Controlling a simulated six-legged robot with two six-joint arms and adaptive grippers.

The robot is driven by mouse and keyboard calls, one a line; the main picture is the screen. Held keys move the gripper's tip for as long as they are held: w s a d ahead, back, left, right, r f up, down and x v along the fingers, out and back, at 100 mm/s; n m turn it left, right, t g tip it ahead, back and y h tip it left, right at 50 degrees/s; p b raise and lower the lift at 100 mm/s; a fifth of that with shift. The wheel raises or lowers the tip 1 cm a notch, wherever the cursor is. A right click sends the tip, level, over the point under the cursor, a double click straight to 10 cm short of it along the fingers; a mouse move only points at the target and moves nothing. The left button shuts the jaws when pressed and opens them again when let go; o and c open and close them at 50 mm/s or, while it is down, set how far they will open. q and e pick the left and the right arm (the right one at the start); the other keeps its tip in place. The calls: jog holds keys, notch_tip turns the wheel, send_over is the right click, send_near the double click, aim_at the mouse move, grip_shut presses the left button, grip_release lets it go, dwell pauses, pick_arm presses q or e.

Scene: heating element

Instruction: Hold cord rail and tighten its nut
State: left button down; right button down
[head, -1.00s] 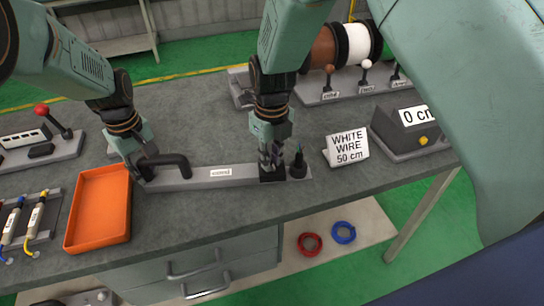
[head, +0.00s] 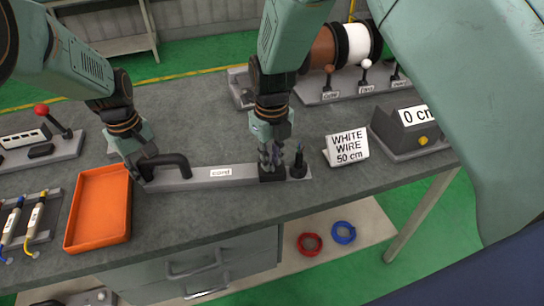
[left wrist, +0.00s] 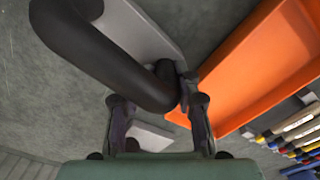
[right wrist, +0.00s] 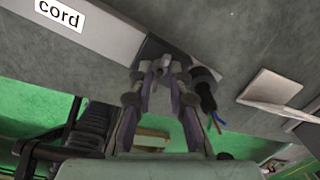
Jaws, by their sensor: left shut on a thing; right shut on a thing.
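The cord rail (head: 243,173) is a long grey bar labelled "cord", lying on the grey workbench. A black bent handle (head: 170,160) rises at its left end; the handle also fills the top of the left wrist view (left wrist: 100,55). My left gripper (head: 142,172) is shut on the handle. A black block (head: 272,177) sits near the rail's right end. My right gripper (head: 271,164) points down, shut at the top of this block, where its fingertips (right wrist: 158,72) hide the nut. A black cord end (right wrist: 204,92) with coloured wires stands just beside the fingers.
An orange tray (head: 98,237) lies left of the rail. A "WHITE WIRE 50 cm" sign (head: 347,149) and a grey box reading "0 c…" (head: 405,130) stand to the right. Wire spools (head: 358,43) are behind. Red and blue coils (head: 343,232) lie below the bench.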

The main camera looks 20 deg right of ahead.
aim_at(273, 166)
pick_arm(q)
jog(key=shift+s+f, duration=0.45)
jog(key=shift+f, duration=0.25)
pick_arm(e)
jog(key=c, duration=1.3)
grip_release()
jog(key=shift+f, duration=0.1)
jog(key=r, duration=0.8)
jog(key=s+r, duration=0.1)
jog(key=r, duration=0.3)
jog(key=shift+r, duration=0.2)
pick_arm(q)
jog(key=c, duration=1.3)
grip_release()
jog(key=shift+c, duration=0.2)
jog(key=o, duration=0.4)
jog(key=shift+w+a+f, duration=0.1)
jog(key=shift+w+f, duration=0.15)
jog(key=shift+w, duration=0.1)
jog(key=shift+o, duration=0.6)
jog(key=shift+r, duration=0.15)
pick_arm(e)
jog(key=shift+w+f, duration=0.15)
jog(key=shift+w, duration=0.2)
